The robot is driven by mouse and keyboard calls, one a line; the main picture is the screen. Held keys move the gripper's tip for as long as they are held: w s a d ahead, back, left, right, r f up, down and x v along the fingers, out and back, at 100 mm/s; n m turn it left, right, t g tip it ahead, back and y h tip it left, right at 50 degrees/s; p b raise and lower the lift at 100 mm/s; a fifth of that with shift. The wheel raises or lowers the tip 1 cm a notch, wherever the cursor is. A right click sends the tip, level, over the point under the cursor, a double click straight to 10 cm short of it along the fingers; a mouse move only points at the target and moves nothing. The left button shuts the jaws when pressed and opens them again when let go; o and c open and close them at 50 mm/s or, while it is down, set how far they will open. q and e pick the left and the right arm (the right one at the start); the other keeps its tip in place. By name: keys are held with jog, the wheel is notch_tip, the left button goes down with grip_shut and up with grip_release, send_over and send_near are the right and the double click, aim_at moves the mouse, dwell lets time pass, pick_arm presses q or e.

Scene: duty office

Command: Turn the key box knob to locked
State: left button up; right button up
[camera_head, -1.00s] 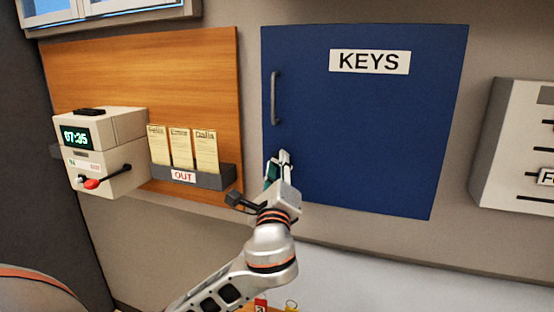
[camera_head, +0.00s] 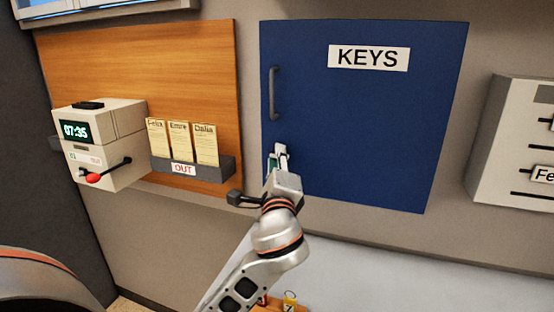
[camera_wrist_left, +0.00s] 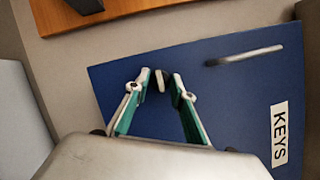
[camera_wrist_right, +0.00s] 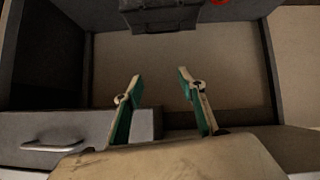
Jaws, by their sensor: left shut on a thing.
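The blue key box (camera_head: 365,130) hangs on the wall with a white KEYS sign (camera_head: 369,57) and a grey bar handle (camera_head: 273,92). My left gripper (camera_head: 280,150) is at the lower left of its door, below the handle. In the left wrist view the key box knob (camera_wrist_left: 161,80) is a small light piece between the two fingertips, and the gripper is shut on it. The fingers hide the knob in the head view. My right gripper (camera_wrist_right: 159,75) shows in the right wrist view, open with nothing between its fingers.
A time clock (camera_head: 100,140) with a red-tipped lever is on the left. Beside it a grey OUT rack (camera_head: 215,170) holds name cards on a wooden board (camera_head: 140,75). A pale slotted box (camera_head: 505,140) is at right. An open drawer or tray (camera_wrist_right: 235,70) lies before the right gripper.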

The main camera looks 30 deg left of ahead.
pick_arm(q)
jog(key=o, duration=1.1)
jog(key=v, duration=1.2)
jog(key=shift+f, duration=0.1)
